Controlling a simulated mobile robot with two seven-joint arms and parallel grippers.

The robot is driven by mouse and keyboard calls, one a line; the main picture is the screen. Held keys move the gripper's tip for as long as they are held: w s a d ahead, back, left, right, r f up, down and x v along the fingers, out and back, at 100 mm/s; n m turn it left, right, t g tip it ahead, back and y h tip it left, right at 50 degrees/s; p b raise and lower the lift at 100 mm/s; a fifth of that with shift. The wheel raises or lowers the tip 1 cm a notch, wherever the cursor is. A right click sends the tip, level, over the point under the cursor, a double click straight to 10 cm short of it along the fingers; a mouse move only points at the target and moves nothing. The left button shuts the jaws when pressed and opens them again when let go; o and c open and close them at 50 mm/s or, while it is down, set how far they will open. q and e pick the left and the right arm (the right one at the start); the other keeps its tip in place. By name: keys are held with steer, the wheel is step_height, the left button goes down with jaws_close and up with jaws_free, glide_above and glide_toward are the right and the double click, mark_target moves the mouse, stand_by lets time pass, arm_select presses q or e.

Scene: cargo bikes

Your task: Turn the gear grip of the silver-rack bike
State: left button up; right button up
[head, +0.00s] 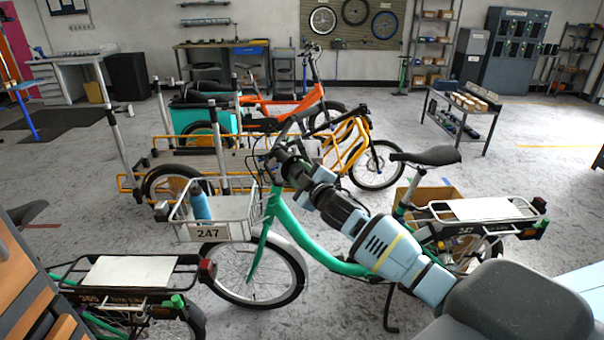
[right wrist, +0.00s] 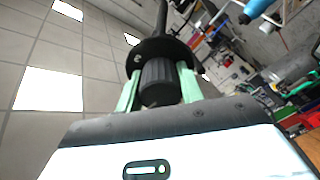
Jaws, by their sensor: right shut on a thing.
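The green bike (head: 270,240) with the number 247 stands in the middle of the head view. It has a silver front rack (head: 238,208) and a pale-topped rear rack (head: 478,209). My right gripper (head: 283,157) is at its handlebar, with my arm crossing the frame from the lower right. In the right wrist view my two pale green fingers are shut on the black ribbed gear grip (right wrist: 158,83), one on each side. A black round flange and a dark bar lie beyond the grip. Its turn angle cannot be told. My left gripper is not in view.
A blue bottle (head: 200,205) stands in the front rack. Another green bike with a rear rack (head: 100,294) is at lower left, beside a wooden-fronted cabinet (head: 30,290). Orange and yellow cargo bikes stand behind. Open floor lies toward the right (head: 535,170).

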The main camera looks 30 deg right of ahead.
steer(key=shift+n, duration=0.6)
steer(key=o, duration=1)
steer(key=shift+s, duration=0.1)
steer(key=shift+s+f, duration=0.1)
steer(key=shift+s, duration=0.45)
steer(key=shift+s+a+r, duration=0.1)
steer(key=shift+s+a, duration=0.05)
steer(key=shift+s, duration=1.5)
steer(key=shift+s+a+r, duration=0.1)
steer(key=shift+s, duration=1.55)
